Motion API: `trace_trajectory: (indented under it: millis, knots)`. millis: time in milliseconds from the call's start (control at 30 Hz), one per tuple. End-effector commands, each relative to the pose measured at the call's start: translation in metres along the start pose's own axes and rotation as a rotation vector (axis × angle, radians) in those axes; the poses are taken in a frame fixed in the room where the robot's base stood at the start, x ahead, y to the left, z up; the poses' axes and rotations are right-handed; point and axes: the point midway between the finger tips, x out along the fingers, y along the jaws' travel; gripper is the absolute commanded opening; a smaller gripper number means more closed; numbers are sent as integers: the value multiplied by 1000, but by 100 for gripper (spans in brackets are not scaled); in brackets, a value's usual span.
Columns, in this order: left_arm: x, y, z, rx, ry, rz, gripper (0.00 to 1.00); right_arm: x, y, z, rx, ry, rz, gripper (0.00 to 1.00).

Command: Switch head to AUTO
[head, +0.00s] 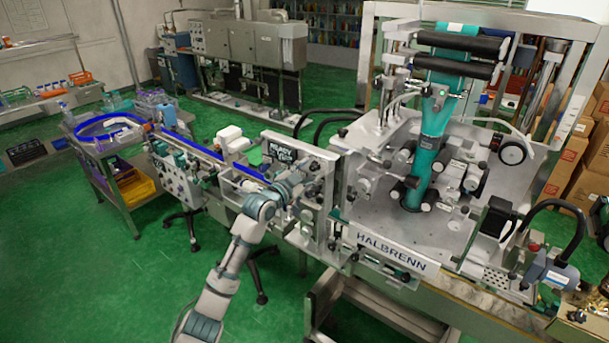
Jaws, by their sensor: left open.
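The sleeve applicator head (430,185) fills the right half of the head view, with a teal sleeve film running down through its rollers and a HALBRENN nameplate (391,251) on its front edge. A dark panel with pale lettering (288,152) stands at its left side; the lettering is too small to read. No AUTO marking or selector can be made out. My left arm rises from the bottom, and my left gripper (308,188) is just below that panel, at the machine's left side. It is open; its fingers are small and blend with the metal parts. Contact cannot be told. My right gripper is out of view.
A conveyor (203,148) with a blue edge runs left to a round feed table (105,127). A grey motor unit (556,272) and a handwheel (512,152) stick out at the right. Stacked cartons (575,150) stand behind. Green floor (90,270) is clear at lower left.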

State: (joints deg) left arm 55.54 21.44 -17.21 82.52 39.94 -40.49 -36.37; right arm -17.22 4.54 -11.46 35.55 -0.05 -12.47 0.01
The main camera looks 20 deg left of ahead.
Motion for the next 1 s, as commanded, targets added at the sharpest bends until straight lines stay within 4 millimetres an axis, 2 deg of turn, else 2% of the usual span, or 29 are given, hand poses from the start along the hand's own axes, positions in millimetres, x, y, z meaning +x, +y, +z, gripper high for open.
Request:
trace_trajectory:
  millis: [167, 400, 600, 733, 1000]
  knots:
    - [-22, -1, 2, 2, -1, -2, 51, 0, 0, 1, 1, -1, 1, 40]
    - [-77, -1, 3, 4, -2, -2, 51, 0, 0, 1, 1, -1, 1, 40]
    - [-108, 0, 3, 1, -3, 0, 51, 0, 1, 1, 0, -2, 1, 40]
    - [-116, 0, 3, 0, -2, 0, 51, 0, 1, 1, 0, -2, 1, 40]
    - [-117, 0, 2, 0, -2, 0, 51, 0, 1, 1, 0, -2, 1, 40]
